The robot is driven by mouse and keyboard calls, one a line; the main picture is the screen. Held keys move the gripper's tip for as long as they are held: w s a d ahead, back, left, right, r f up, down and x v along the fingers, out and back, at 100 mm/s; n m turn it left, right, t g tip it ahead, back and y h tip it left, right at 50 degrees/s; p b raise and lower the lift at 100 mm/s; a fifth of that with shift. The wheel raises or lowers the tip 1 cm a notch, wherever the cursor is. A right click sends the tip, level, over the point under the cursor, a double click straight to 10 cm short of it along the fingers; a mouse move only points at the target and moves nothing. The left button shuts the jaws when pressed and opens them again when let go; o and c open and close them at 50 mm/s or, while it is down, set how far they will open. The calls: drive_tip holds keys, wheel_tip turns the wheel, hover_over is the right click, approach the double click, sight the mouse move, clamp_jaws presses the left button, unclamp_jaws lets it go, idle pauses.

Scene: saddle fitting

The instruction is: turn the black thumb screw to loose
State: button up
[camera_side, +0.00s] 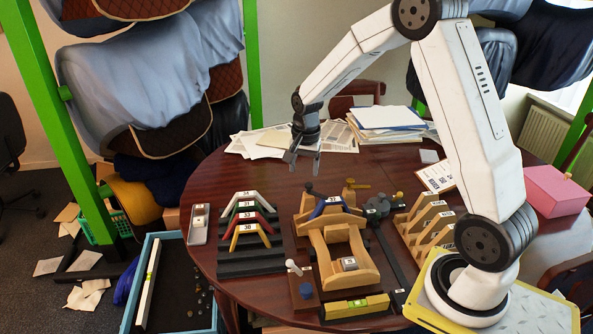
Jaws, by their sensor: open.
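A black thumb screw (309,188) with a small round head stands at the far left corner of a wooden saddle fixture (352,272). It shows small, and I cannot tell whether it is tight or loose. My gripper (304,163) hangs in the air above and slightly left of the screw, fingers pointing down. Its fingers are apart with nothing between them, and it appears clear of the screw. A blue arched piece (319,209) lies across the far end of the fixture. A brass knob (350,184) stands to the right of the black screw.
A rack of coloured arches (247,232) stands left of the fixture, and wooden stepped templates (425,222) stand right. A yellow level (355,306) lies in front. Papers (385,118) and a pink box (556,190) lie farther back. A blue tray (176,240) stands at the lower left.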

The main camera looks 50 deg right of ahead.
sight(309, 184)
drive_tip(key=d+m, duration=0.1)
drive_tip(key=d, duration=0.1)
drive_tip(key=w+d+m, duration=0.1)
drive_tip(key=d, duration=0.1)
drive_tip(key=w+d+f+m, duration=0.1)
drive_tip(key=d+m, duration=0.1)
drive_tip(key=shift+w+f+g, duration=0.1)
drive_tip(key=shift+g, duration=0.2)
drive_tip(key=shift+a, duration=0.1)
drive_tip(key=shift+f, duration=0.15)
drive_tip(key=shift+f, duration=3.75)
clamp_jaws()
